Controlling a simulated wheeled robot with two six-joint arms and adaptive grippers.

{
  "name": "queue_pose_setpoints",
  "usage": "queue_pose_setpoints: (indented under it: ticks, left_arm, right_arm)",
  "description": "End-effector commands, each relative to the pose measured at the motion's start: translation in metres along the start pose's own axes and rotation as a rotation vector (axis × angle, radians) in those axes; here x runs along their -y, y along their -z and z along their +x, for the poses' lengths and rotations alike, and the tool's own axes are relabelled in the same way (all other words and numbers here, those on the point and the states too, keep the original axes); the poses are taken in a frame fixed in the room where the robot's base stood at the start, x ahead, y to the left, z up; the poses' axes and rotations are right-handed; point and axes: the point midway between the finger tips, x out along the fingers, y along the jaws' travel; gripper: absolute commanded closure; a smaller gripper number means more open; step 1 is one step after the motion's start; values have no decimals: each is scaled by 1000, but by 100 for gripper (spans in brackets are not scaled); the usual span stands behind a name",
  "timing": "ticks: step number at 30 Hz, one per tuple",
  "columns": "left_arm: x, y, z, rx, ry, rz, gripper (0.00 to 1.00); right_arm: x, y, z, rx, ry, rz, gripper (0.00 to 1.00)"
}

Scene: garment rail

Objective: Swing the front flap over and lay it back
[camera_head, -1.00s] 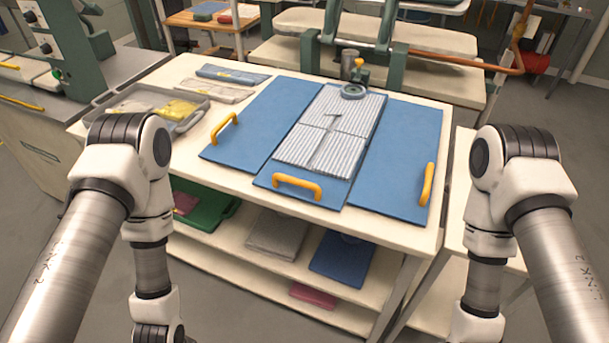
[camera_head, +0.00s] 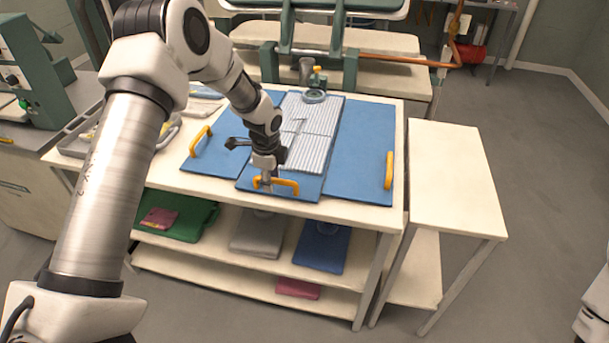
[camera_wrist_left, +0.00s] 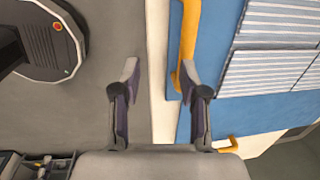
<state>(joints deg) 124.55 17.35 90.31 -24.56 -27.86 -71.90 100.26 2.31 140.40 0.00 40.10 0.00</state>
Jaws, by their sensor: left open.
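The folding board has blue panels. Its middle front flap (camera_head: 318,187) carries an orange handle (camera_head: 290,184) at the near edge and lies flat under a striped grey-white garment (camera_head: 308,150). My left gripper (camera_head: 265,182) is at the left end of this handle, pointing down. In the left wrist view the gripper (camera_wrist_left: 159,70) is open, and the handle (camera_wrist_left: 190,35) shows by its right fingertip, mostly right of the gap. I cannot tell whether they touch. My right gripper is out of view.
The left panel (camera_head: 196,165) and right panel (camera_head: 358,150) lie flat with their own orange handles. A round-based stand (camera_head: 314,96) is at the garment's far end. A bare side table (camera_head: 455,175) stands right. Folded cloths lie on shelves below.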

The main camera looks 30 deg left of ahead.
Motion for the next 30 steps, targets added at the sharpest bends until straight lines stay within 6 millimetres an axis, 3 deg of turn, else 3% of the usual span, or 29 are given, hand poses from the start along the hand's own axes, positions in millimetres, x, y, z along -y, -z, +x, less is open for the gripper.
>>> queue_pose_setpoints:
  ticks: [1,3,6,18,27,28,30]
  left_arm:
    - [12,-4,-21,-12,32,-16,57]
    - [20,-6,-38,-24,58,-27,57]
    - [25,-5,-43,-28,72,-29,57]
    - [29,-3,24,-27,70,-29,57]
    - [29,-2,34,-28,72,-29,57]
    - [29,-2,34,-28,72,-29,60]
    - [29,-2,34,-28,72,-29,85]
  right_arm:
    - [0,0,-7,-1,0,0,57]
    - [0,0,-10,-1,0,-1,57]
    - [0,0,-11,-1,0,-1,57]
    - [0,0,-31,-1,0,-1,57]
    - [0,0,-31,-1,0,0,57]
    - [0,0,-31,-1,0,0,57]
    - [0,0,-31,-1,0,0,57]
